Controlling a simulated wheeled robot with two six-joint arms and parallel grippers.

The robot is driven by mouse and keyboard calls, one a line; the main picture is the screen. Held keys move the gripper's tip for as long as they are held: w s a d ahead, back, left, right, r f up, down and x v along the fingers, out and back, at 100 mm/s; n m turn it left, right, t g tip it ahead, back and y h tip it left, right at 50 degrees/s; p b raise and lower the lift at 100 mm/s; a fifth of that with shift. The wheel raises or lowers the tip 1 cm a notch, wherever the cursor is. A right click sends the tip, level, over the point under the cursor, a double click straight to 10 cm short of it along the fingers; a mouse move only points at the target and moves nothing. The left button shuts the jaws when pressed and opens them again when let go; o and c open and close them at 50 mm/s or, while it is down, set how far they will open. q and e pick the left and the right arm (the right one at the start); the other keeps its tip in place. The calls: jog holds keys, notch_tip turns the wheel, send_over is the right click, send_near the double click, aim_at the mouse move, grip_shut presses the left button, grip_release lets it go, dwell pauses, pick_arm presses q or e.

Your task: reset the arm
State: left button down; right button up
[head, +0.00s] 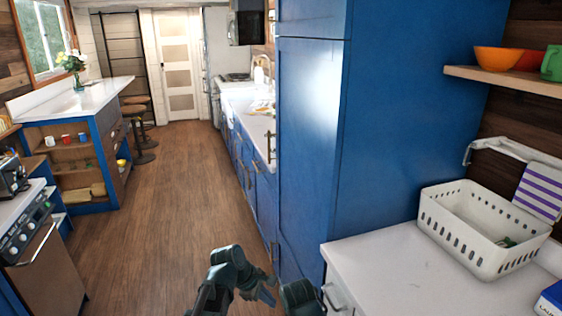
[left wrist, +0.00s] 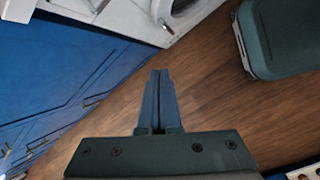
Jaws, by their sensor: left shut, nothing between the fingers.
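My left arm comes in at the bottom of the head view, bent low over the wood floor beside the tall blue cabinet. Its left gripper (head: 266,295) is small there and partly hidden. In the left wrist view, the left gripper (left wrist: 160,74) shows its two blue-grey fingers pressed together with nothing between them. They are over the floor and touch nothing that I can see. My right gripper does not show in either view.
The tall blue cabinet (head: 310,130) stands close on the right. A white counter (head: 390,270) holds a white perforated basket (head: 487,229). A white front-loading appliance (left wrist: 178,8) shows in the left wrist view. The wood floor (head: 165,190) is clear along the aisle.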

pick_arm(q)
jog(key=s+a+f+m+g+y, duration=0.1)
jog(key=s+a+m+y, duration=0.1)
jog(key=s+a+m, duration=0.35)
jog(key=s+a+f+m+y, duration=0.1)
jog(key=s+a+m+y, duration=0.2)
jog(key=a+m, duration=0.55)
jog(key=s+d+r+m+g+y+p, duration=0.1)
jog(key=s+d+m, duration=0.3)
jog(key=d, duration=0.7)
jog(key=shift+s+r+p, duration=0.25)
jog(key=shift+s+p, duration=0.1)
jog(key=shift+s, duration=0.7)
